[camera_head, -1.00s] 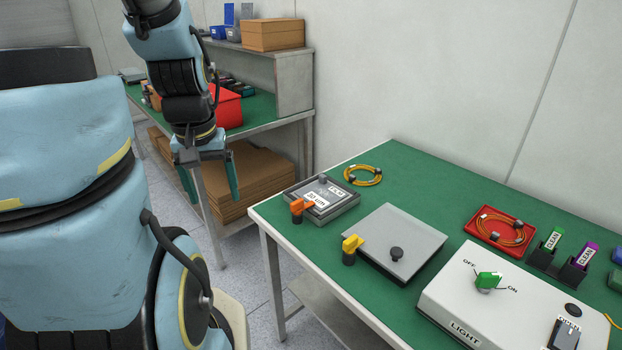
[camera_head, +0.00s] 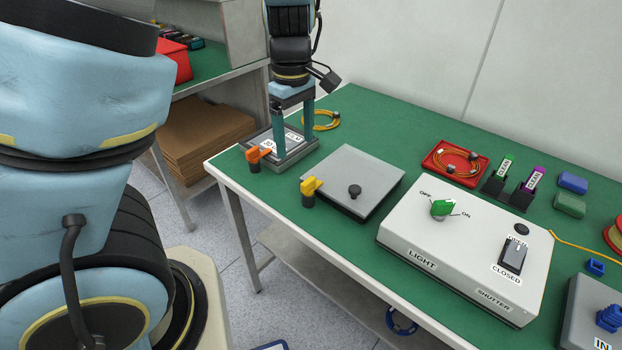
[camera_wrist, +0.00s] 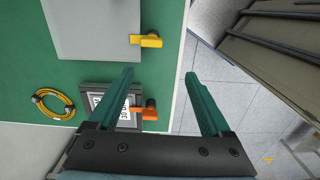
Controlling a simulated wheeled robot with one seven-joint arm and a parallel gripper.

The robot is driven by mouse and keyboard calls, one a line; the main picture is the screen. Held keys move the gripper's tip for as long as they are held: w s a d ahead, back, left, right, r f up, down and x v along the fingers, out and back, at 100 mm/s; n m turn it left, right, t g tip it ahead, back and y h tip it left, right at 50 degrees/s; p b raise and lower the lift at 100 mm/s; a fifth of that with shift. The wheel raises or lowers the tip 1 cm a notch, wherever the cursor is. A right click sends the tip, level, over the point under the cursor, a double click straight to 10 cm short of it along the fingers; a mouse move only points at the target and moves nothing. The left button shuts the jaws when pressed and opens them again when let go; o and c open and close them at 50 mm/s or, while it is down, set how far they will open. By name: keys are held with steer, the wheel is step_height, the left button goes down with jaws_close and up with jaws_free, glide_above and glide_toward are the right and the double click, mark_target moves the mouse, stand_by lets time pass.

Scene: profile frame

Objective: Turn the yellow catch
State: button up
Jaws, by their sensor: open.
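The yellow catch (camera_head: 311,187) is a short lever on a dark post. It stands at the left edge of a grey plate (camera_head: 356,172) with a black knob (camera_head: 354,190), near the table's edge. In the wrist view the yellow catch (camera_wrist: 149,41) lies beyond my fingertips, near the top. My gripper (camera_head: 295,148) points down over the framed box (camera_head: 292,158) at the table's left end, behind and left of the yellow catch. Its fingers are apart with nothing between them; the gripper also shows in the wrist view (camera_wrist: 165,78). It is clear of the catch.
An orange catch (camera_head: 258,153) stands beside the framed box, close to my gripper. A yellow cable coil (camera_head: 322,120) lies behind it. A white LIGHT and SHUTTER box (camera_head: 400,240) stands to the right, with a red cable tray (camera_head: 437,153) behind.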

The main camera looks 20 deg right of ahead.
mark_target(308, 180)
steer(key=f, duration=0.3)
steer(key=d+f, duration=0.1)
steer(key=f, duration=0.3)
steer(key=s+d+f+b, duration=0.1)
steer(key=f, duration=0.2)
steer(key=shift+d+f, duration=0.2)
steer(key=shift+f, duration=0.2)
steer(key=shift+c, duration=0.2)
jaws_close()
